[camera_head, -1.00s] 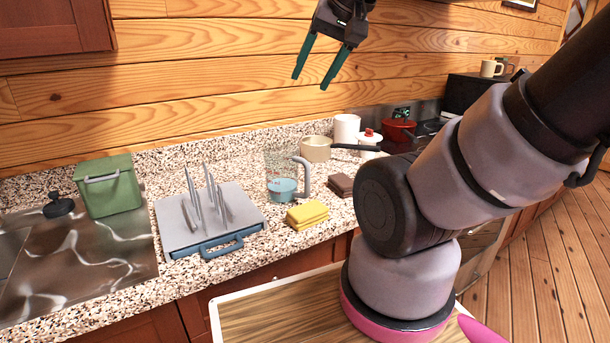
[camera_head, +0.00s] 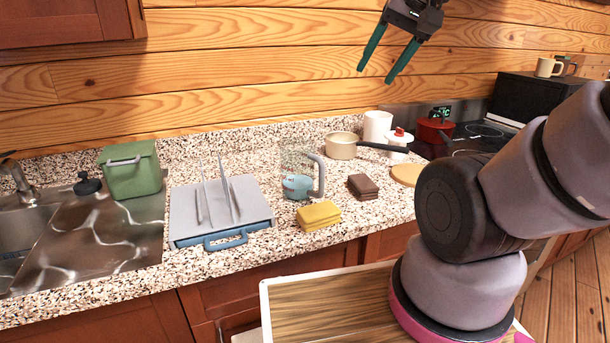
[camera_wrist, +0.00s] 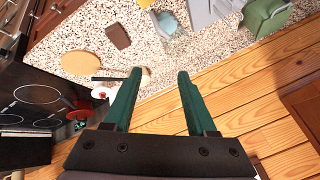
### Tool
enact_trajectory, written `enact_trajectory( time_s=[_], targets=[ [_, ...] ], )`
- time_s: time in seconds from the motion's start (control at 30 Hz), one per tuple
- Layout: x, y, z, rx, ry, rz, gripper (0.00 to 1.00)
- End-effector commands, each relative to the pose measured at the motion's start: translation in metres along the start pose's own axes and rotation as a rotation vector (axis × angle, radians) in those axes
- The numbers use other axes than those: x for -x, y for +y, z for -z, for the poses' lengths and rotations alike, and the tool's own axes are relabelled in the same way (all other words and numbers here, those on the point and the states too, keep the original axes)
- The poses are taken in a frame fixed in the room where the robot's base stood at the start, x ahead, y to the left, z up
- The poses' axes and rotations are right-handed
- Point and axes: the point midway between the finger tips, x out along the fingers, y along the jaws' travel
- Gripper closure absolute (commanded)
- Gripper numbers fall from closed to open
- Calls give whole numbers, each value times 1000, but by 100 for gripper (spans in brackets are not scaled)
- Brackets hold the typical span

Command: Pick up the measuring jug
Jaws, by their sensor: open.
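The measuring jug (camera_head: 298,172) is clear with a grey handle on its right and blue at its lower part. It stands upright on the speckled counter, between the grey rack and the saucepan. In the wrist view the jug (camera_wrist: 168,24) shows at the top, beyond the fingertips. My gripper (camera_head: 375,65) is open and empty, high above the counter, up and to the right of the jug in the head view. Its green fingers (camera_wrist: 158,74) also show in the wrist view, apart from everything.
A yellow cloth stack (camera_head: 319,215) lies just in front of the jug, and a brown stack (camera_head: 363,187) to its right. The grey rack (camera_head: 185,213) is close on the left. A saucepan (camera_head: 341,147) stands behind right, its dark handle pointing right. A green bin (camera_head: 131,171) stands farther left.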

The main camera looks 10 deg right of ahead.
Motion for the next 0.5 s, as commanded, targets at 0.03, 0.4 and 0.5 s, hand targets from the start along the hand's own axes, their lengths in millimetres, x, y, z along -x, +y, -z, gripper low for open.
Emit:
enact_trajectory(
  time_s=[0.03,0.4,0.5],
  targets=[
    [-2,0,1,-9,-9,0,43],
    [-23,-5,13,-111,-97,-12,43],
    [-34,-7,18,-157,-137,-20,43]
  ],
)
